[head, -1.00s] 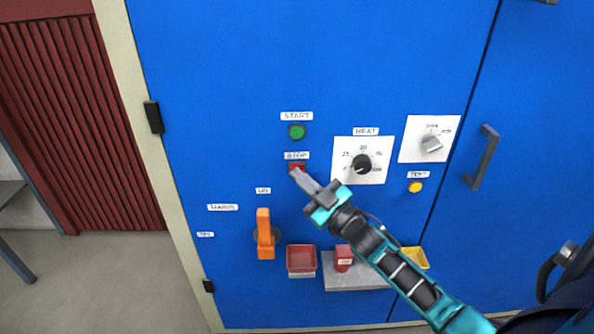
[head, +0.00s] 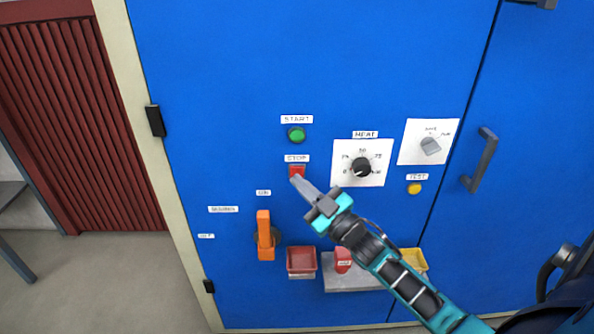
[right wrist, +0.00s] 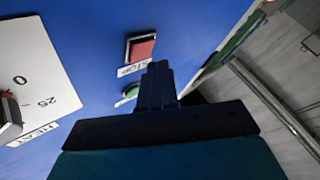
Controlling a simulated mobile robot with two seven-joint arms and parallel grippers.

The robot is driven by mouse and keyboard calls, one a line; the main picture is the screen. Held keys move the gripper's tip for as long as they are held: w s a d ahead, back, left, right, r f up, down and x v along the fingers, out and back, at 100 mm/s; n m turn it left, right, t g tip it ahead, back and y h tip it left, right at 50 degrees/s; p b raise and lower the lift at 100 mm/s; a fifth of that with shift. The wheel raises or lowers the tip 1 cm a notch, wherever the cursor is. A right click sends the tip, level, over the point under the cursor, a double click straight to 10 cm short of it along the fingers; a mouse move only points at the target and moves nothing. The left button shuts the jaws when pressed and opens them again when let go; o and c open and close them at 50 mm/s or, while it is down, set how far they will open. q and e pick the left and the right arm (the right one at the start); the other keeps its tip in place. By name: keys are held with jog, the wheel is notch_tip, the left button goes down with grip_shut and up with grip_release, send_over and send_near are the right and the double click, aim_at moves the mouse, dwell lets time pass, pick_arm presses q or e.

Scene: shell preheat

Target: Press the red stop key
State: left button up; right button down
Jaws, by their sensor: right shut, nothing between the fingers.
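The red stop key (head: 297,171) is a small square button in a dark frame on the blue cabinet door, under a STOP label. In the right wrist view the red key (right wrist: 142,47) shows beyond the fingertips, uncovered. My right gripper (head: 297,180) is shut and empty. Its tip points at the cabinet and overlaps the lower edge of the key in the head view. In the right wrist view the fingertips (right wrist: 158,65) appear beside the key, apart from its red face. My left gripper is not in view.
The green START button (head: 296,134) is above the red key. The HEAT dial (head: 362,167) and a yellow TEST button (head: 414,188) are to the right. An orange handle (head: 264,236) is lower left. Small trays, including a red one (head: 301,259), sit low on the door.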

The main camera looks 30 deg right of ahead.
jog(key=s+a, duration=0.1)
jog(key=s+p, duration=0.1)
jog(key=s+a+p, duration=0.1)
jog(key=s, duration=0.1)
jog(key=shift+s+a, duration=0.1)
jog(key=shift+a, duration=0.2)
dwell(0.3)
jog(key=shift+f, duration=0.1)
dwell(0.6)
jog(key=s+a+f+m+g+h, duration=0.2)
jog(key=s+a+f+m+g, duration=0.3)
jog(key=s+a+f+g, duration=0.5)
jog(key=s+a+f, duration=0.2)
jog(key=s+f, duration=0.3)
jog(key=shift+s+f, duration=0.15)
jog(key=shift+f, duration=0.2)
